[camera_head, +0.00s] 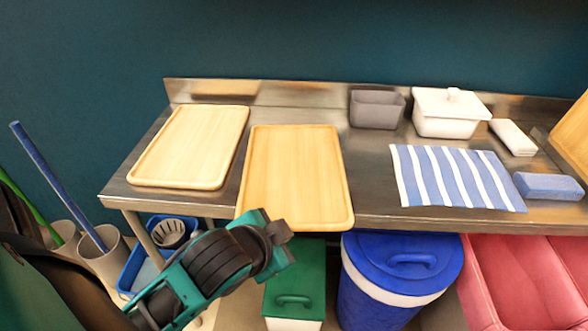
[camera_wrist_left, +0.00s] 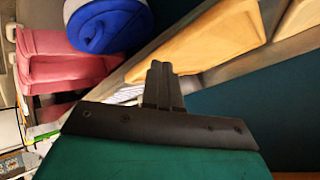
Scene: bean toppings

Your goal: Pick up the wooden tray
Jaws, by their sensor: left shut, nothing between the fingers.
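Two light wooden trays lie on the steel counter in the head view. One wooden tray (camera_head: 190,147) lies at the counter's left end. A second wooden tray (camera_head: 295,175) lies to its right, with its near edge sticking out past the counter's front. My left gripper (camera_head: 280,232) is shut and empty, in front of this second tray's near edge and apart from the left-end tray. In the left wrist view, the closed fingers (camera_wrist_left: 158,84) point toward a wooden tray (camera_wrist_left: 200,42). Whether they touch it I cannot tell. My right gripper is not in view.
The steel counter (camera_head: 370,165) also holds a grey bin (camera_head: 377,109), a white lidded box (camera_head: 450,112), a striped cloth (camera_head: 455,177) and a blue sponge (camera_head: 548,186). Below stand a green-lidded bin (camera_head: 295,285), a blue-lidded bin (camera_head: 400,265) and a red bin (camera_head: 520,275).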

